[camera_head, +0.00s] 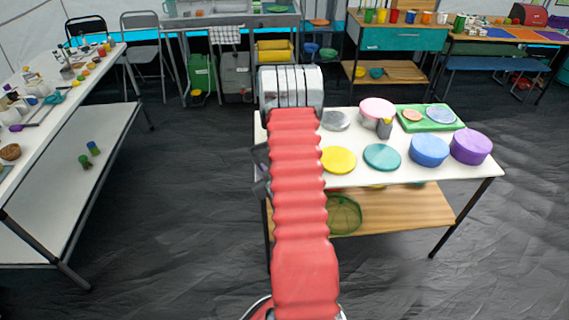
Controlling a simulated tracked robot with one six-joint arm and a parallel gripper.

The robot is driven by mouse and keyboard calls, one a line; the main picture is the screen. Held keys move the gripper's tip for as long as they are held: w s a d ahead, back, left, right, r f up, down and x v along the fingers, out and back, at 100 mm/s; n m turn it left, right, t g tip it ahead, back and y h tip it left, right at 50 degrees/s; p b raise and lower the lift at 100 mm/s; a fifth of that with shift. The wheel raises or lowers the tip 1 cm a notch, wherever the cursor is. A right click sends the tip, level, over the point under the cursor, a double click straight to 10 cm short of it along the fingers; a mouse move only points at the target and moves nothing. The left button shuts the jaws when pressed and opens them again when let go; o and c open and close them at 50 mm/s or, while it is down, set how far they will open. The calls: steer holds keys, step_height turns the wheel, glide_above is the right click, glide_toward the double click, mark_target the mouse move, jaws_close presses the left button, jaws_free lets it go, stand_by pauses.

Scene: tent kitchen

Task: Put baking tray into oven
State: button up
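I cannot pick out a baking tray for certain. A green flat board or tray (451,126) lies at the back right of the near white table (302,182), with a blue disc and an orange disc on it. No oven can be made out for certain. A red box-like object (529,14) stands on the far right table, too small to identify. My red ridged arm rises in the middle, with a silver joint at its top. Dark parts at its left side may belong to my gripper, but the fingers cannot be made out.
The near table also carries a yellow disc (338,160), a teal disc (382,157), blue (429,149) and purple (471,146) round containers and a pink-topped one (377,112). A long cluttered table (40,128) stands left. Dark floor (180,225) is open between the tables.

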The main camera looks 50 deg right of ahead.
jaws_close()
stand_by(0.5)
steer(key=shift+r, duration=0.1)
step_height(320, 180, up, 10)
stand_by(0.7)
stand_by(0.7)
steer(key=w+a+r+n+y, duration=0.2)
steer(key=w+a+r, duration=0.1)
steer(key=a, duration=1.1)
steer(key=w+a+r+n+t+y, duration=0.1)
steer(key=w+a+r, duration=0.3)
steer(key=a, duration=1)
steer(key=w+a+r+n+t+y, duration=0.1)
steer(key=w+a+r+n+y, duration=0.2)
steer(key=a, duration=1)
steer(key=shift+w+a+r+y, duration=0.4)
steer(key=shift+w+r+y, duration=0.15)
steer(key=shift+w, duration=0.7)
